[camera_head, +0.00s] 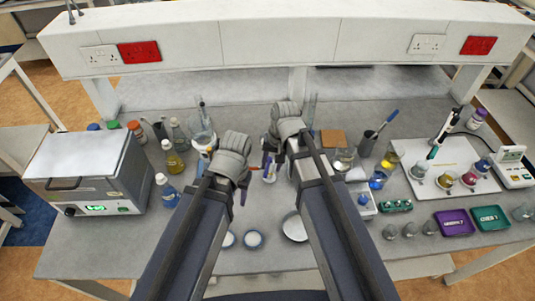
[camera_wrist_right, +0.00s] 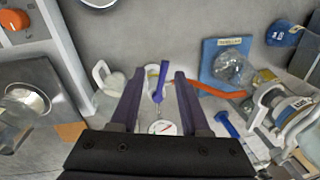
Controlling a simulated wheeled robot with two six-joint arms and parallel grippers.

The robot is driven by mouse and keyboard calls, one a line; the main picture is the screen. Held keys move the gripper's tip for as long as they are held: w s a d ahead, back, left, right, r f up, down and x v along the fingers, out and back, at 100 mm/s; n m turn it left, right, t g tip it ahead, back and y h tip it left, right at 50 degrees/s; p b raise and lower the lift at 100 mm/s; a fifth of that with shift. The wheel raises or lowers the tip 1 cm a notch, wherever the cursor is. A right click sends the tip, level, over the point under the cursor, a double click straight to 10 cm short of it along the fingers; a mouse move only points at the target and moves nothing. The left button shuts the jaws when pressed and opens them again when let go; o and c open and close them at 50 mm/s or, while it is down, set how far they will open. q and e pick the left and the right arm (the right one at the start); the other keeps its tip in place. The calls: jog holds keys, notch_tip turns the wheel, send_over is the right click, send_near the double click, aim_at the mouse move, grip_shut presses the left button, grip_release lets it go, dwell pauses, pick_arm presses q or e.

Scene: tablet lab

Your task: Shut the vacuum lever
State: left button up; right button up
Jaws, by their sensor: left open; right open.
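A blue lever (camera_wrist_right: 159,82) stands between the fingers of my right gripper (camera_wrist_right: 157,88) in the right wrist view, just above a round white gauge (camera_wrist_right: 163,128) with a red needle. The right gripper is open, with a finger on each side of the lever and visible gaps. In the head view my right gripper (camera_head: 272,160) points down near the bench middle, its fingers partly hidden by the arm. My left gripper (camera_head: 243,188) is open to its left and holds nothing visible. A second blue handle (camera_wrist_right: 228,123) lies to the right in the wrist view.
An orange tube (camera_wrist_right: 215,91) runs right from beside the lever. A blue plate (camera_wrist_right: 225,65) and glassware (camera_wrist_right: 290,112) stand to the right. In the head view, bottles (camera_head: 173,158) stand left of my left gripper, and a dish (camera_head: 294,227) lies in front.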

aim_at(267, 171)
pick_arm(q)
jog(key=shift+r+p, duration=0.3)
jog(key=shift+r, duration=0.55)
pick_arm(e)
jog(key=shift+w+d+r+m+y, duration=0.15)
jog(key=shift+w+r+m, duration=0.15)
jog(key=shift+w+r, duration=0.25)
jog(key=shift+w+d+r+m+y, duration=0.15)
jog(key=shift+w+r+m, duration=0.2)
jog(key=shift+w, duration=0.2)
pick_arm(q)
jog(key=shift+f, duration=0.1)
pick_arm(e)
jog(key=shift+a, duration=0.15)
jog(key=f+b, duration=0.2)
jog(key=a+f+b, duration=0.1)
jog(key=f+b, duration=0.4)
jog(key=shift+w+a+f+b, duration=0.2)
jog(key=shift+f+b, duration=0.1)
jog(key=shift+b, duration=0.05)
pick_arm(q)
notch_tip(267, 171, down, 7)
jog(key=shift+f, duration=0.2)
pick_arm(e)
jog(key=shift+r, duration=0.1)
grip_shut()
